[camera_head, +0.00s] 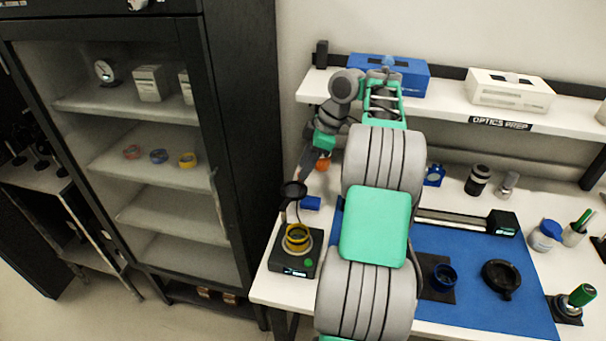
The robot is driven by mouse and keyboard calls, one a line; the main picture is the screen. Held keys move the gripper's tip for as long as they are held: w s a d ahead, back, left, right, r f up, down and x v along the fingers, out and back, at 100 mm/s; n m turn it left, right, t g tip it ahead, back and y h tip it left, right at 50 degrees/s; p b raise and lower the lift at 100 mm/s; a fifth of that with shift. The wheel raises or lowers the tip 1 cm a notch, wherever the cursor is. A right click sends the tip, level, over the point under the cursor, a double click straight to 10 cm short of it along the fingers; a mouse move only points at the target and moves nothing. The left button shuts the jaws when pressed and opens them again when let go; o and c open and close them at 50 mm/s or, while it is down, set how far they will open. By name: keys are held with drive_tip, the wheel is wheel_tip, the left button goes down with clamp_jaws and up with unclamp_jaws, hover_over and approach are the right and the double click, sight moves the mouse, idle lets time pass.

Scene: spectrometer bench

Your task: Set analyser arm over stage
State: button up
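A black instrument base (283,262) with a yellow ring (297,238), a green button and a small display stands at the table's left front. A dark round piece (293,189) on a thin stalk rises above the ring; it looks like the analyser arm, but I cannot be sure. It stands up, not lying across the ring. My gripper (306,166) is small and partly lost against the dark cabinet, just above and slightly right of the dark piece. I cannot tell whether it touches it or whether its fingers are open. My arm hides the table's middle.
A blue block (311,202) and an orange item (323,164) are close by. A blue mat (480,310) carries a blue ring (443,277) and a black ring (500,277). A rail with a black box (502,222) lies behind. A glass-front cabinet (243,130) stands left; a shelf (450,107) hangs above.

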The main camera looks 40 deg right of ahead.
drive_tip(key=shift+w+a+f, duration=0.1)
drive_tip(key=shift+a+f, duration=0.1)
drive_tip(key=shift+f, duration=0.3)
drive_tip(key=shift+c, duration=0.6)
clamp_jaws()
idle(0.5)
